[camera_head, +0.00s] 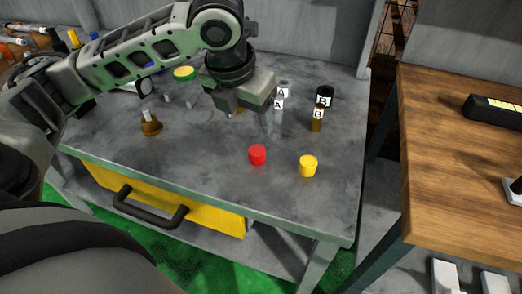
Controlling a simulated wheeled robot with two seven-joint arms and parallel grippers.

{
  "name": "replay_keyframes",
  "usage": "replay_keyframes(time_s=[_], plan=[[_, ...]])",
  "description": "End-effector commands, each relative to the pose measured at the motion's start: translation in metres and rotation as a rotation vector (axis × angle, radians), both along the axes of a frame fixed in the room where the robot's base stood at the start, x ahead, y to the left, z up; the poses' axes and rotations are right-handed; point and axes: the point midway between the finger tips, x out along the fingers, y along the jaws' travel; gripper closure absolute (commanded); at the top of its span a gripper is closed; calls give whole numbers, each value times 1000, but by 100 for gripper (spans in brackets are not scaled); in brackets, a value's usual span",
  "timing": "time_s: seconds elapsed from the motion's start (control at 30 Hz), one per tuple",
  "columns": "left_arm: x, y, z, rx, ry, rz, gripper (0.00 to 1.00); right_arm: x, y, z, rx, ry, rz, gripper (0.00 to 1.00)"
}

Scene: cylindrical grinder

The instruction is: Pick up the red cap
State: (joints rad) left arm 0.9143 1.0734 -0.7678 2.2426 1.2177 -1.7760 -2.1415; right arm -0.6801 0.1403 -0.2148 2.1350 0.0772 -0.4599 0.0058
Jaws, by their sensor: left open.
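The red cap (257,155) stands on the grey workbench (215,180), near the bench's front edge. The gripper and the cap look apart. My left arm comes in from the upper left and hides part of the bench's back area. My right gripper does not show.
A yellow cap (308,166) stands right of the red one. Vials labelled A (278,112) and B (318,118) stand behind. A brass piece (151,124) is at the left. A wooden table (465,165) stands at the right. The bench's front middle is clear.

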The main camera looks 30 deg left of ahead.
Motion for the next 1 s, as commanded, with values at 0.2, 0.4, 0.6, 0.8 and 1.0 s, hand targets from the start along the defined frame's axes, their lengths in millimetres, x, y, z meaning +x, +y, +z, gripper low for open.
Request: replay_keyframes(time_s=[0.2, 0.4, 0.6, 0.8, 1.0], plan=[[12, 0, -47, -1, 3, 0, 37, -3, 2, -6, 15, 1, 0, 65], [18, 0, -64, -2, 0, 0, 37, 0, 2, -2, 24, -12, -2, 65], [20, 1, -77, -2, 2, 2, 37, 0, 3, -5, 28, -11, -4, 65], [28, 2, -107, -2, 1, 1, 37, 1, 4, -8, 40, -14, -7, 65], [31, 3, -116, -2, -2, -1, 37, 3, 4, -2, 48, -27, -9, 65]])
